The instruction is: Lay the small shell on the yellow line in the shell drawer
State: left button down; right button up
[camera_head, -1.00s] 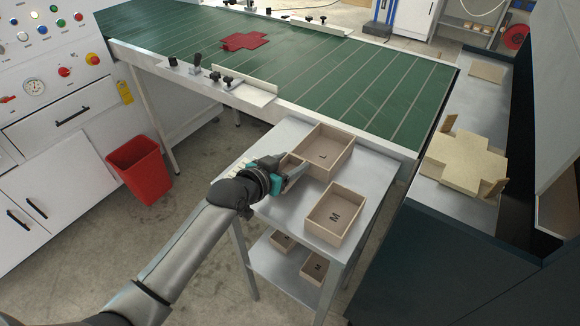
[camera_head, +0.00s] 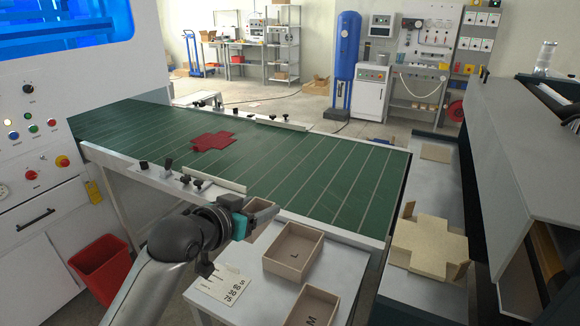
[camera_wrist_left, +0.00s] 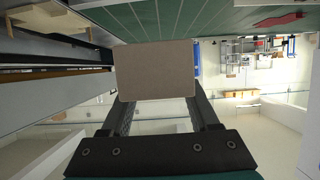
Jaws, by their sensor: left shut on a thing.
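My left gripper (camera_head: 252,216) is shut on a small beige open-topped box, the small shell (camera_head: 264,208), and holds it in the air above the grey table near the green conveyor's edge. In the left wrist view the shell (camera_wrist_left: 155,70) shows as a flat brown-grey face between the two fingers. The white cabinet at the left has a closed drawer front (camera_head: 22,220); I cannot tell whether it is the shell drawer. No yellow line shows. My right gripper is out of view.
Boxes marked L (camera_head: 292,250) and M (camera_head: 310,308) stand on the grey table (camera_head: 345,265), beside a number card (camera_head: 228,284). The green conveyor (camera_head: 300,160) carries a red cross-shaped sheet (camera_head: 212,141). A red bin (camera_head: 102,268) stands left. A beige cross-shaped blank (camera_head: 428,246) lies right.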

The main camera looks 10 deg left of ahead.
pick_arm(q)
jog(key=shift+s+d+r+b, duration=0.15)
jog(key=shift+r+b, duration=0.05)
jog(key=shift+b, duration=0.1)
jog(key=s+r+b, duration=0.1)
jog(key=s+r+n+y+b, duration=0.1)
jog(key=b, duration=0.1)
jog(key=shift+r+t+y, duration=0.2)
jog(key=shift+t+y, duration=0.1)
jog(key=s+a+r+n+y+b, duration=0.2)
jog(key=s+b, duration=0.1)
jog(key=shift+s+a+r+n+y, duration=0.1)
jog(key=shift+s+r+n+y, duration=0.05)
jog(key=shift+n+y, duration=0.15)
jog(key=shift+s+a+r, duration=0.15)
jog(key=shift+s+a, duration=0.1)
jog(key=shift+s, duration=0.15)
